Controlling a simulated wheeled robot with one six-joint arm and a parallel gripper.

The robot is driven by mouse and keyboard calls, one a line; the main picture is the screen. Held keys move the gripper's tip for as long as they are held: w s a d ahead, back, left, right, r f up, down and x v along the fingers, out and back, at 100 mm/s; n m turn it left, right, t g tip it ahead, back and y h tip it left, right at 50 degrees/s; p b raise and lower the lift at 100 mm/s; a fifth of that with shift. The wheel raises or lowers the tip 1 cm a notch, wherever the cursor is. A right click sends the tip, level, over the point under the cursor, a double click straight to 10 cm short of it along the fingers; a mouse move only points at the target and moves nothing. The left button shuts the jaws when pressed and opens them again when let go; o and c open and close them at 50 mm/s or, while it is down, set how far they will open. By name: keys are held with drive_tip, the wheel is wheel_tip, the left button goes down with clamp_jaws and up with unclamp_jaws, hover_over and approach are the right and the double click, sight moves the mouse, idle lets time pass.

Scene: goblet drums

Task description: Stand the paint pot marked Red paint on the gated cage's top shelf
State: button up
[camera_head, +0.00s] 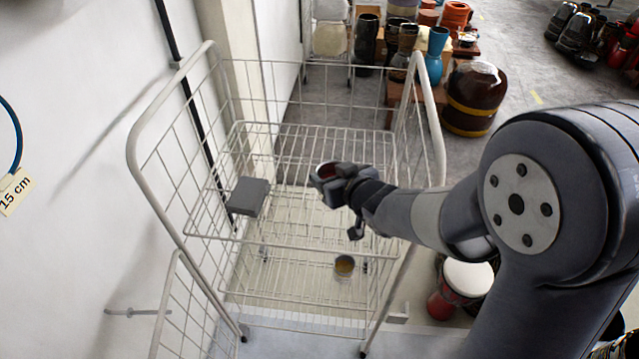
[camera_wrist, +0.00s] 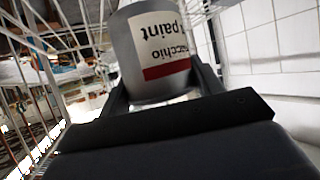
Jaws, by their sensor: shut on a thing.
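The gated cage (camera_head: 286,62) is a white wire trolley in the head view. Its top shelf (camera_head: 300,150) is wire mesh. My gripper (camera_head: 330,181) is shut on a small grey metal paint pot (camera_head: 324,171) with reddish paint showing at its top. The pot appears above the right part of the top shelf; the gap beneath is unclear. In the wrist view the pot (camera_wrist: 150,50) sits between the fingers. Its white label has a red band and upside-down text including "paint"; the rest is only partly readable.
A grey box (camera_head: 248,196) lies on the top shelf's left. A small pot with yellowish contents (camera_head: 344,266) stands lower in the cage. A wire gate (camera_head: 178,310) hangs at the front left. A white wall borders the left. Drums (camera_head: 475,95) stand beyond the cage.

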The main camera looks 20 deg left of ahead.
drive_tip(key=shift+f, duration=3.1)
drive_tip(key=shift+f, duration=0.2)
drive_tip(key=o, duration=1.1)
drive_tip(key=shift+r, duration=0.1)
drive_tip(key=shift+r, duration=0.15)
drive_tip(key=v, duration=1.2)
drive_tip(key=shift+b, duration=0.3)
